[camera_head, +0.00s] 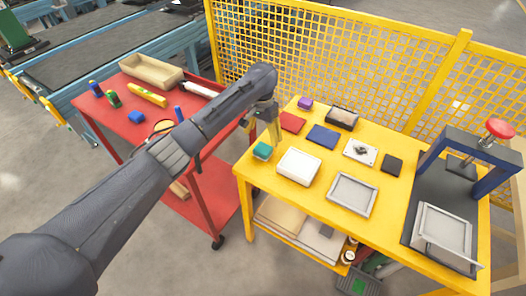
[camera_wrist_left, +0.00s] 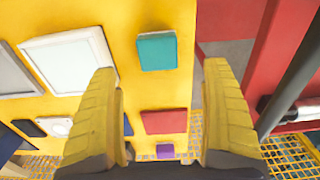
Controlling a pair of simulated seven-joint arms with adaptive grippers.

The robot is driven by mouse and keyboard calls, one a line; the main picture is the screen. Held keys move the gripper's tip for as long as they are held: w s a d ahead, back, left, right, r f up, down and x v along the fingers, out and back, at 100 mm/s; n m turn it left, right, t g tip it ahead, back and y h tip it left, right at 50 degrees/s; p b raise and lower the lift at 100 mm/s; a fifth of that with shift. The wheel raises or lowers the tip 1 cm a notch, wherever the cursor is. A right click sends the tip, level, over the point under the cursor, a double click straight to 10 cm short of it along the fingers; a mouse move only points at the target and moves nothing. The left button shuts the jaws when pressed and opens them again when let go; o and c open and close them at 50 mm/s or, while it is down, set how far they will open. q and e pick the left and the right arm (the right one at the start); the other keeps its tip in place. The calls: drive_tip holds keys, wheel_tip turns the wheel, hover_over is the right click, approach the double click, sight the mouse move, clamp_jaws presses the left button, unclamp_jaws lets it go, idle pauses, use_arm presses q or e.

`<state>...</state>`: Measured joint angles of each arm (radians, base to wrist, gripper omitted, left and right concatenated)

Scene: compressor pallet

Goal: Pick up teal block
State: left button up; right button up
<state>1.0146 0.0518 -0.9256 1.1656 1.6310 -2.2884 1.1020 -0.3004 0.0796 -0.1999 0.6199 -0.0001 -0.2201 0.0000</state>
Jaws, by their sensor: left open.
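The teal block (camera_head: 262,151) sits near the left edge of the yellow table (camera_head: 248,180). In the left wrist view the teal block (camera_wrist_left: 157,51) lies ahead of the fingertips, between their lines. My left gripper (camera_head: 273,134) hangs just above and behind the block in the head view, pointing down. In the left wrist view its yellow fingers (camera_wrist_left: 160,70) are wide apart with nothing between them. The gap between fingers and block is hard to judge. My right gripper is not in view.
A white box (camera_head: 299,167) stands right of the block. Red (camera_head: 292,122) and blue (camera_head: 323,136) flat pieces and a purple block (camera_head: 305,103) lie behind. A red cart (camera_head: 110,125) stands left, and a yellow mesh fence (camera_head: 380,60) runs behind. A press frame (camera_head: 480,165) stands at right.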

sight(263, 148)
use_arm(q)
drive_tip(key=shift+s+d+f, duration=0.1)
drive_tip(key=shift+s+f, duration=0.05)
drive_tip(key=shift+f, duration=3.9)
drive_tip(key=shift+c, duration=0.3)
drive_tip(key=c, duration=1.3)
